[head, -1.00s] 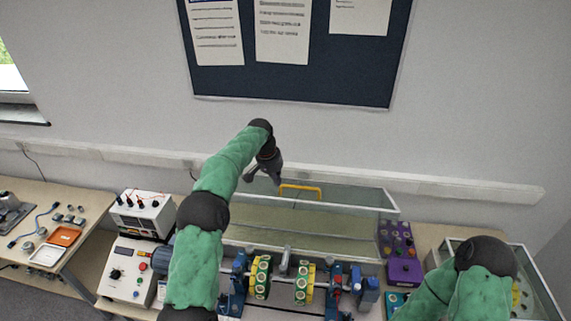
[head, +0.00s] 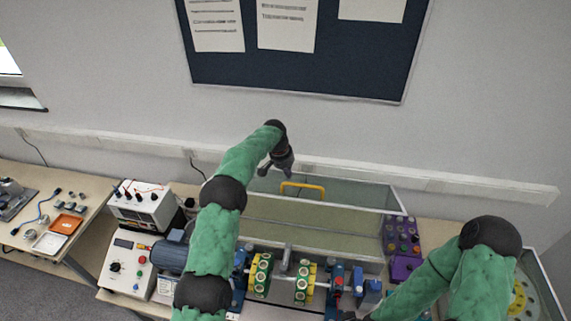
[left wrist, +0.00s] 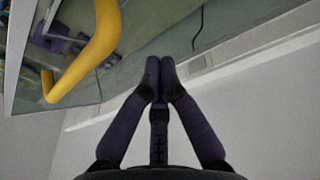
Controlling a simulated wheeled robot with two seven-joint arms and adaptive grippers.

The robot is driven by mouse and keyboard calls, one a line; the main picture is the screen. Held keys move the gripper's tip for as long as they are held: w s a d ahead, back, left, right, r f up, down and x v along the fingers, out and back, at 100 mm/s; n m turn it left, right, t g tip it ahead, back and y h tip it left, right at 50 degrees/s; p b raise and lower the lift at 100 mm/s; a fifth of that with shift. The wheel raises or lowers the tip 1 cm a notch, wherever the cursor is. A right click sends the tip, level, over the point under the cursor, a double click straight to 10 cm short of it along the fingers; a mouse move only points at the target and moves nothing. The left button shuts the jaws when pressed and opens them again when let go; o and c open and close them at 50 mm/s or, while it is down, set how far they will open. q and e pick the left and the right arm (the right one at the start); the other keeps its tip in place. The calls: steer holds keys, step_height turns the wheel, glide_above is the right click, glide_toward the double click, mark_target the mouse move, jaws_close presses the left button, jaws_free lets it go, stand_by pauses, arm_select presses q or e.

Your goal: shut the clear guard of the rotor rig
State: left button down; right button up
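The rotor rig (head: 283,275) stands on the bench, with yellow-green discs on its shaft. Its clear guard (head: 355,195) is open, raised behind the rotor, with a yellow handle (head: 302,186) near its upper edge. My left gripper (head: 276,168) is at the back, just above and left of the handle. In the left wrist view my left gripper (left wrist: 160,72) has its fingertips together with nothing seen between them. The yellow handle (left wrist: 85,62) is up and left of the fingers, apart from them. My right arm reaches to the bottom edge; its gripper cannot be made out.
A control box (head: 128,265) and a power supply (head: 142,208) stand left of the rig. A purple button box (head: 402,235) stands at its right. The wall with its pale trunking (head: 480,190) is close behind the guard.

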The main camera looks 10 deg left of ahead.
arm_select(q)
steer(key=shift+d+f, duration=0.1)
steer(key=shift+f, duration=0.45)
steer(key=shift+s+a+r+p, duration=0.2)
steer(key=shift+s+r+p, duration=0.05)
steer(key=shift+s+p, duration=0.2)
steer(key=shift+s+a+r+p, duration=0.2)
steer(key=shift+s+r+p, duration=0.25)
steer(key=shift+s, duration=0.35)
steer(key=shift+s+a, duration=0.1)
steer(key=shift+s, duration=0.25)
